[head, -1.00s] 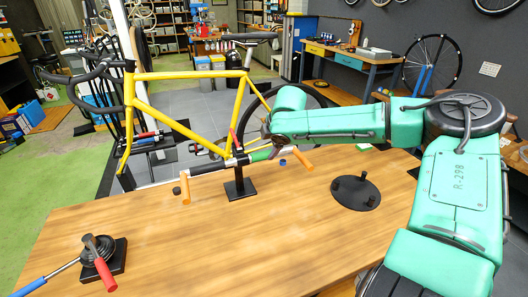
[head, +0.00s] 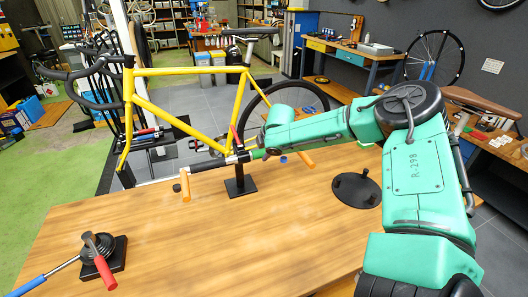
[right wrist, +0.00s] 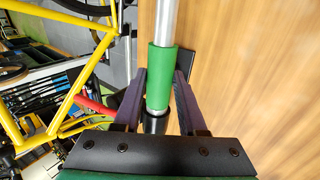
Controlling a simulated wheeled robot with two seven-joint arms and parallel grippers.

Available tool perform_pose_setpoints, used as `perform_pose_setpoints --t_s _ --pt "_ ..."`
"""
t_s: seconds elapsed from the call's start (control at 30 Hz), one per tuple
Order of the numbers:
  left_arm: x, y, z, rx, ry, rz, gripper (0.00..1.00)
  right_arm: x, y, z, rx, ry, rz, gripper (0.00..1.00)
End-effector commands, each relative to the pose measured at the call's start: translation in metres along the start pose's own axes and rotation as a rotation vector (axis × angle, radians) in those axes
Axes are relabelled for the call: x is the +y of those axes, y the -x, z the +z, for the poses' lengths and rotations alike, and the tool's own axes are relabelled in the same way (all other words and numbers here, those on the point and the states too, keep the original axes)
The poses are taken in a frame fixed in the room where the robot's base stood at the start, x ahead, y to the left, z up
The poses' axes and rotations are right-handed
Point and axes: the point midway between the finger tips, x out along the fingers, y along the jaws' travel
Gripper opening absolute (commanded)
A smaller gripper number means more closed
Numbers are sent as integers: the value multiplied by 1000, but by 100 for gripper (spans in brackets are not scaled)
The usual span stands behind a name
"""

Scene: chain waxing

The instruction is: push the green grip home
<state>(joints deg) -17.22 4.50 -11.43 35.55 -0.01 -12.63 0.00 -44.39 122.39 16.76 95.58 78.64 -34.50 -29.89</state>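The green grip (right wrist: 162,75) is a smooth sleeve around a silver bar (right wrist: 168,20) in the right wrist view. A dark part shows at its near end. In the head view the grip (head: 257,153) shows only as a small green patch, partly hidden by my right arm. My right gripper (right wrist: 160,90) has its two dark fingers on either side of the grip, their tips against its sides. The bar (head: 212,163) is carried by a black stand (head: 240,185) on the wooden table. My left gripper is out of view.
Orange handles (head: 185,185) (head: 306,159) stand beside the bar. A yellow bicycle frame (head: 185,72) is behind it. A round black base (head: 357,189) lies to the right, and a black fixture with a red handle (head: 104,272) at front left. The table's middle front is clear.

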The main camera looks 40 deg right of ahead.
Motion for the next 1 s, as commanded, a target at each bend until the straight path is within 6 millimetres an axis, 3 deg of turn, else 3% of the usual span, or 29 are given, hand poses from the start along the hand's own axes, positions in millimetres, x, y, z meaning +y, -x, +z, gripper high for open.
perform_pose_setpoints --t_s 0.13,0.53,0.8,0.83,0.9,1.0 --pt "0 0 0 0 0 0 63 0 0 6 0 -2 0 0" --pt "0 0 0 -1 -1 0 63 0 0 52 -2 -4 0 0" --pt "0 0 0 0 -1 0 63 0 0 56 -2 -1 -1 0" --pt "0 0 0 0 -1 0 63 0 0 56 -2 -1 -1 48" --pt "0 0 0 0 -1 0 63 0 0 56 -2 -1 0 75" --pt "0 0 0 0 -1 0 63 0 0 56 -1 -1 -1 75"
